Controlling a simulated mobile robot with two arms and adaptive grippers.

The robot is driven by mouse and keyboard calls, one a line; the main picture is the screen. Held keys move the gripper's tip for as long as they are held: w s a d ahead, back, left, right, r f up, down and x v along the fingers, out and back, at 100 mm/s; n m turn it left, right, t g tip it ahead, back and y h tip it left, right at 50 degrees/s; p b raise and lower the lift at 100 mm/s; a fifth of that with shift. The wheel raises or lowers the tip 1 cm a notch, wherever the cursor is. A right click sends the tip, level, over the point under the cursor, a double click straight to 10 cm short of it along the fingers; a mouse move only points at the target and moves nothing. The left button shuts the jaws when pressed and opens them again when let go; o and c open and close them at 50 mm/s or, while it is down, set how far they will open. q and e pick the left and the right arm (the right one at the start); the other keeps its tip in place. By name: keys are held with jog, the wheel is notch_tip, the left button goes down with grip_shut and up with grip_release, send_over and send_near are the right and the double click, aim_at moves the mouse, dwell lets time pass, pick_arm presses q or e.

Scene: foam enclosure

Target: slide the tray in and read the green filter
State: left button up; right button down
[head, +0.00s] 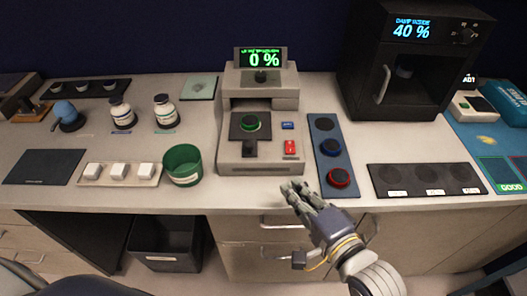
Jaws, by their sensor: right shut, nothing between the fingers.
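A beige reader (260,165) stands at the middle of the bench, and its display (260,58) shows 0 % in green. Its dark tray (237,134) lies in front of the upper housing, out from under it, with a handle (250,151) at its front. The green filter (250,123), a dark disc with a green ring, sits on the tray. My right gripper (297,188) is shut and empty, just in front of the reader's lower right corner and apart from the tray. My left gripper is out of view.
A blue rack (325,165) right of the reader holds a blue-ringed filter (330,147) and a red-ringed filter (339,178). A blue button (287,126) and red switch (290,147) are on the reader. A green cup (182,165) stands left; a black cabinet (408,75) reads 40 %.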

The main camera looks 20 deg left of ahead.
jog(key=p, duration=0.3)
send_near(262, 132)
jog(key=s+a, duration=0.1)
jog(key=a, duration=0.1)
jog(key=s+a+r, duration=0.1)
jog(key=shift+s+a+r, duration=0.15)
jog(key=shift+s+a, duration=0.25)
jog(key=w+a+b, duration=0.1)
jog(key=w, duration=0.2)
jog(key=w+a+b, duration=0.1)
jog(key=w, duration=0.2)
jog(key=w+a+b, duration=0.1)
jog(key=w, duration=0.3)
jog(key=shift+w, duration=0.1)
jog(key=shift+w+a+b, duration=0.15)
jog(key=shift+w+b, duration=0.25)
jog(key=shift+w, duration=0.25)
